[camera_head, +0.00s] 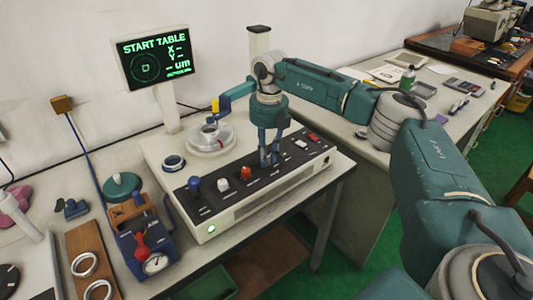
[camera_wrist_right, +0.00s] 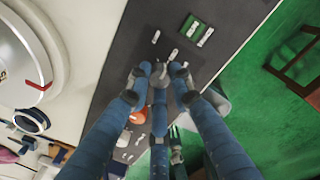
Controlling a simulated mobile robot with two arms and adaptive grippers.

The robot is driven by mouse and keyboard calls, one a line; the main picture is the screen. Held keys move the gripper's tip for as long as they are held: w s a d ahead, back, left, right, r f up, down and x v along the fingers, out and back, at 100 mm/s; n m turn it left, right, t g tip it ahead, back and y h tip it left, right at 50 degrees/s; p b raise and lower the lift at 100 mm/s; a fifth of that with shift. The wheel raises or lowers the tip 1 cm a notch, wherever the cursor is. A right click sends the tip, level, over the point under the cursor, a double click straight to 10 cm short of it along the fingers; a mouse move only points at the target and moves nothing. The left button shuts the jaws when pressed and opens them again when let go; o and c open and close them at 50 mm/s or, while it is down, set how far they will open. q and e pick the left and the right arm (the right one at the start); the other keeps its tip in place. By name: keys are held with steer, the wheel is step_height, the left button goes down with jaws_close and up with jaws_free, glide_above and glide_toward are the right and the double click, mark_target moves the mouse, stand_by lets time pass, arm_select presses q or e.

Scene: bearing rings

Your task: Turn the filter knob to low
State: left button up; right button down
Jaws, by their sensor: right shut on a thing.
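The control panel (camera_head: 205,209) is a dark sloped strip along the front of the measuring machine, with a row of knobs. My right gripper (camera_head: 268,161) reaches down onto the panel, just right of the orange-red knob (camera_head: 246,173). In the right wrist view its fingertips (camera_wrist_right: 160,75) are shut around a small grey knob (camera_wrist_right: 163,70), mostly hidden by the fingers. I cannot read its label or setting. A white knob (camera_head: 223,185) and a blue knob (camera_head: 195,184) stand farther left. My left gripper is not in view.
A screen (camera_head: 152,58) reading START TABLE stands behind the machine. A round clear-rimmed table (camera_head: 211,140) sits on its top. A blue gauge box (camera_head: 148,247) and bearing rings (camera_head: 84,264) lie at left. Red (camera_head: 314,137) and white switches are at the panel's right end.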

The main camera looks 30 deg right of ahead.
mark_target(268, 157)
steer(key=n+p, duration=0.1)
steer(key=n, duration=0.2)
steer(key=shift+f+n+p, duration=0.1)
steer(key=shift+n+p, duration=0.45)
steer(key=shift+n, duration=1.85)
steer(key=c, duration=1.5)
jaws_free()
steer(key=shift+c, duration=0.2)
step_height(268, 157, up, 12)
steer(key=shift+d, duration=0.25)
